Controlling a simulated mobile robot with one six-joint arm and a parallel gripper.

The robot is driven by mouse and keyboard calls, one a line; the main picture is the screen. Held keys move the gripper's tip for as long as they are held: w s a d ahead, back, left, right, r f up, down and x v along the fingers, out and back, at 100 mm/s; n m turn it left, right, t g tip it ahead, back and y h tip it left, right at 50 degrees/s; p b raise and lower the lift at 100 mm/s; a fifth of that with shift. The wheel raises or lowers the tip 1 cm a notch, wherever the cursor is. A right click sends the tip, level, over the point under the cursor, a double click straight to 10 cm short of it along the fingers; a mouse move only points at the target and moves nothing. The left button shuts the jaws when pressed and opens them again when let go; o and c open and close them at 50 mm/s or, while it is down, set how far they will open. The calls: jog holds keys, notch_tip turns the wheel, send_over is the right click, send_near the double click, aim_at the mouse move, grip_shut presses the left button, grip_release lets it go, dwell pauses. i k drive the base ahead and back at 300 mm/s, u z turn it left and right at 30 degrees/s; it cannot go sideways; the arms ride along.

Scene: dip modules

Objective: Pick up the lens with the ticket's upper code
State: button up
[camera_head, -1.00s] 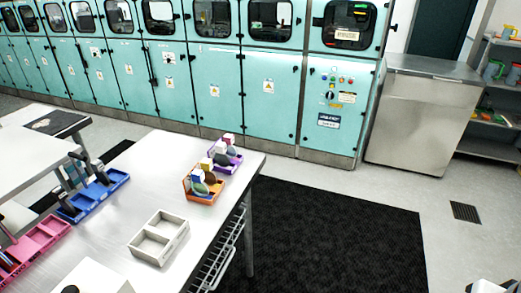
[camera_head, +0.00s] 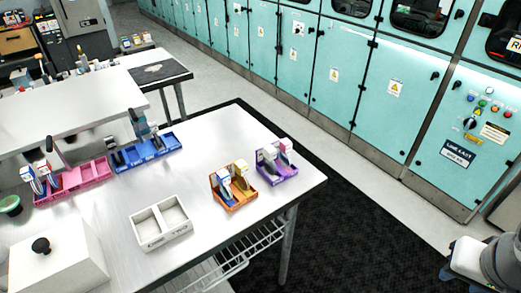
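Several small upright pieces with coloured block tops stand in an orange tray (camera_head: 238,207) and a purple tray (camera_head: 280,178) at the table's right end. They may be the lenses, but their codes are too small to read. More upright pieces stand in a blue tray (camera_head: 165,150) and a pink tray (camera_head: 75,195) on the left. I cannot make out a ticket. My gripper is not in view; only a white and grey part of my arm shows at the lower right edge.
The metal table (camera_head: 110,228) also holds an empty two-compartment pale tray (camera_head: 149,238) and a white box with a black knob (camera_head: 41,245). A green round thing (camera_head: 10,205) is at the left edge. Teal cabinets (camera_head: 375,100) line the back. Dark matting (camera_head: 345,235) lies clear right of the table.

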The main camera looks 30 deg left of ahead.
aim_at(242, 183)
jog(key=u, duration=0.65)
jog(key=i, duration=0.95)
jog(key=u, duration=0.5)
jog(key=k, duration=0.9)
jog(key=u, duration=0.2)
jog(key=i, duration=0.95)
jog(key=z, duration=0.1)
